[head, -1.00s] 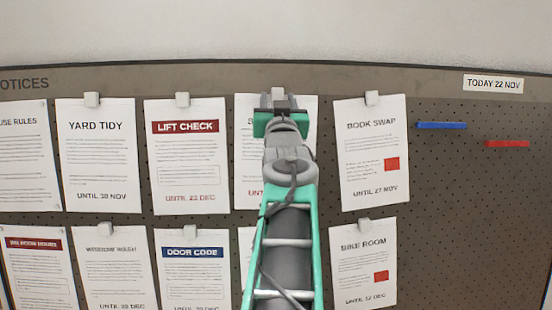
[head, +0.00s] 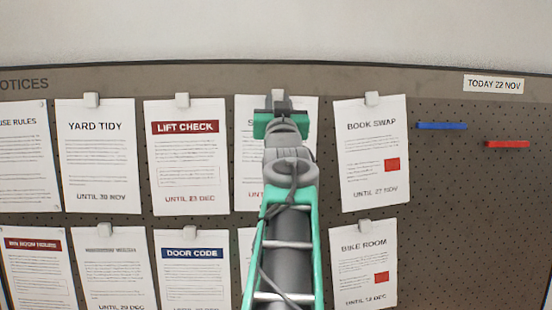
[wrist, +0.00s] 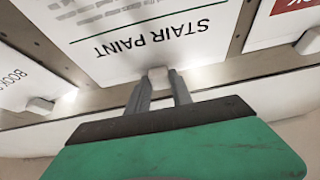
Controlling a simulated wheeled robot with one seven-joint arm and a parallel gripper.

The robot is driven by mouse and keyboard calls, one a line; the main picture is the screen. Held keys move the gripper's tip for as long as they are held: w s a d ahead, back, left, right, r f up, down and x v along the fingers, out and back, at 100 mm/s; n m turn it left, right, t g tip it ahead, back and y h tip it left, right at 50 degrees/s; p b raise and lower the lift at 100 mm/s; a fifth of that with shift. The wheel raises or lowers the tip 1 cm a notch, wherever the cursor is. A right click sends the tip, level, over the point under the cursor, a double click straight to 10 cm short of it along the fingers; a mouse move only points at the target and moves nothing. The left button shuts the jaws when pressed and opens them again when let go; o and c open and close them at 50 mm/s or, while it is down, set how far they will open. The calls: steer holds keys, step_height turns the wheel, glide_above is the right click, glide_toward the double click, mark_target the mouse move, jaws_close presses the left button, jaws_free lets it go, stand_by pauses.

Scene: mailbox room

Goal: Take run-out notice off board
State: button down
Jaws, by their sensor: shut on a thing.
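The STAIR PAINT notice (wrist: 150,35) hangs on the board and fills the top of the wrist view. In the head view the same white sheet (head: 244,150) is mostly hidden behind my arm, and its date does not show. A pale clip (wrist: 163,75) sits at its top edge. My gripper (wrist: 160,88) is shut on this clip, one finger on each side. In the head view my gripper (head: 280,105) is at the sheet's top. The label TODAY 22 NOV (head: 494,84) is at the board's upper right.
LIFT CHECK (head: 188,165) hangs close on the left and BOOK SWAP (head: 371,155) close on the right. YARD TIDY (head: 97,160) is further left. BIKE ROOM (head: 362,262) hangs below right. Blue (head: 442,126) and red (head: 507,144) bars are on the otherwise bare right side.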

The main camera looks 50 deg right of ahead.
steer(key=shift+s+a, duration=0.15)
steer(key=shift+a, duration=0.05)
steer(key=shift+s+a+r+b, duration=0.15)
steer(key=shift+s+a+b, duration=0.25)
steer(key=shift+a+b, duration=0.1)
steer(key=s+a+b, duration=0.5)
steer(key=a, duration=0.1)
steer(key=shift+s+a+b, duration=0.15)
steer(key=shift+s+b, duration=0.05)
steer(key=shift+b, duration=0.1)
stand_by(0.3)
